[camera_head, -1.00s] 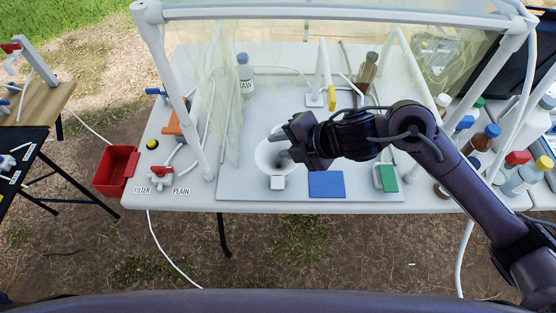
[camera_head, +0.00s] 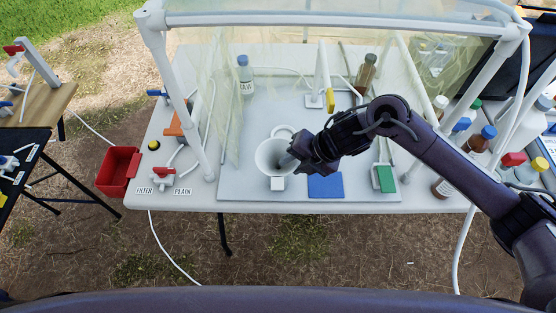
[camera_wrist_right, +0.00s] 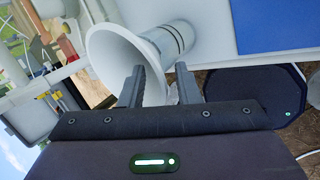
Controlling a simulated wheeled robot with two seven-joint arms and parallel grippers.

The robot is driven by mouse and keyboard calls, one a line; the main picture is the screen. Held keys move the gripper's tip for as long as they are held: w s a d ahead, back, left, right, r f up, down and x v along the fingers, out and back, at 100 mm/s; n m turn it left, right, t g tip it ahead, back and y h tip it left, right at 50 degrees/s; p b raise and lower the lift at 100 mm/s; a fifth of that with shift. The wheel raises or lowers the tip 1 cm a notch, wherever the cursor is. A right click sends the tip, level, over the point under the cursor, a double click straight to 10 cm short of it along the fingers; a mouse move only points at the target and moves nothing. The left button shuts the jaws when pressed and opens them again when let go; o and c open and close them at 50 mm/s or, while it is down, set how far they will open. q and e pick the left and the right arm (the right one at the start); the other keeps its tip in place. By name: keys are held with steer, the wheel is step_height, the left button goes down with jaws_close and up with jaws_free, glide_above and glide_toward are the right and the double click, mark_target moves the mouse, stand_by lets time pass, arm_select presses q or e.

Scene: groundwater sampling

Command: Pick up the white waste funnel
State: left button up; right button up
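The white waste funnel (camera_head: 264,150) stands with its wide mouth up near the front of the grey tray, and a white ring shows just behind it. My right gripper (camera_head: 287,158) is at the right side of the funnel's mouth, its fingertips overlapping the rim in the head view. In the right wrist view the funnel (camera_wrist_right: 112,55) shows its wide cone and a grey banded part. The two fingers of my right gripper (camera_wrist_right: 161,80) stand apart, one in front of the funnel's rim. I cannot tell whether they touch it. My left gripper is not in view.
A blue pad (camera_head: 325,186) and a green-faced block (camera_head: 386,178) lie to the right. Clear hood panels and white posts (camera_head: 182,90) surround the grey tray (camera_head: 245,190). A red bin (camera_head: 118,170) hangs at left.

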steer(key=shift+f, duration=0.1)
steer(key=shift+c, duration=0.4)
jaws_close()
